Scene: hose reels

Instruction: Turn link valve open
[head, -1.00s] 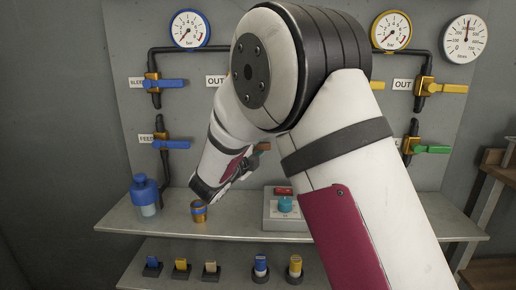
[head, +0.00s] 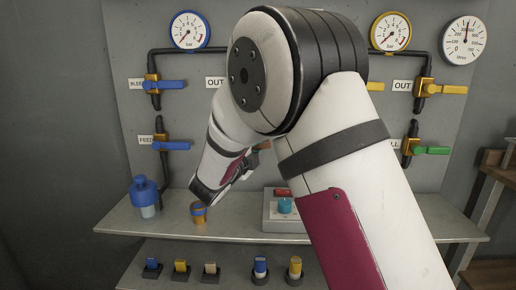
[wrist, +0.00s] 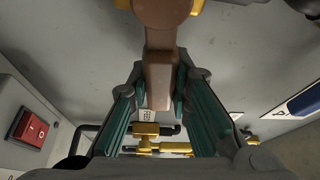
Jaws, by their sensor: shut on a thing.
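In the wrist view a brown lever (wrist: 159,75) runs from the top centre down between the two teal fingers of my gripper (wrist: 158,90). The fingers are shut on it from both sides. In the head view a small brown part of the lever (head: 265,145) shows beside my gripper (head: 243,172), against the grey panel. My arm hides most of this valve and the panel's middle, so the valve's body and label cannot be read there.
Blue-handled valves (head: 172,85) are on the panel's left, yellow (head: 453,90) and green (head: 432,150) ones on its right. A blue bottle (head: 145,195), a brass fitting (head: 199,213) and a switch box (head: 285,222) stand on the shelf (head: 240,232) below my gripper.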

